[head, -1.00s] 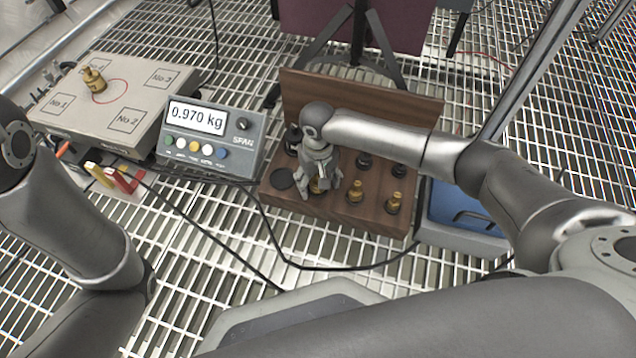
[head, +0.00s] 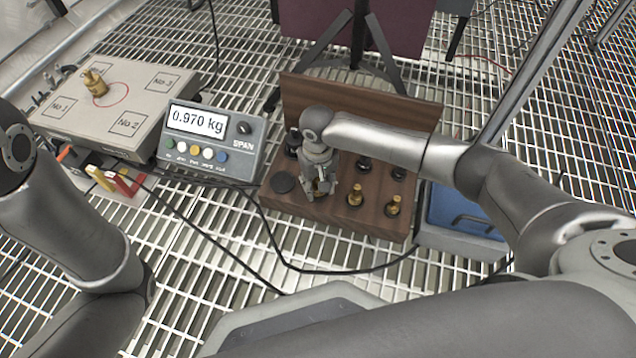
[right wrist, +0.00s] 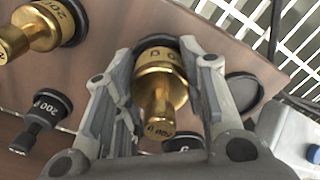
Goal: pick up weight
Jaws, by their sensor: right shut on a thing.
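A wooden weight holder (head: 335,212) stands on the grating in the middle of the head view. My right gripper (head: 322,190) reaches down over its front row. In the right wrist view, the gripper (right wrist: 160,100) is shut on a brass weight (right wrist: 162,82), with a finger on each side. The weight's lower part meets a dark round seat, and I cannot tell if it is lifted. Two more brass weights (head: 355,195) (head: 394,206) stand to its right in the same row. Black weights (head: 364,162) stand in the back row. My left gripper is out of view.
An empty round black seat (head: 282,182) lies left of my right gripper. A scale platform (head: 70,122) holds another brass weight (head: 95,83), and its display (head: 208,140) reads 0.970 kg. A blue-topped box (head: 460,212) stands close right of the holder. Cables cross the grating.

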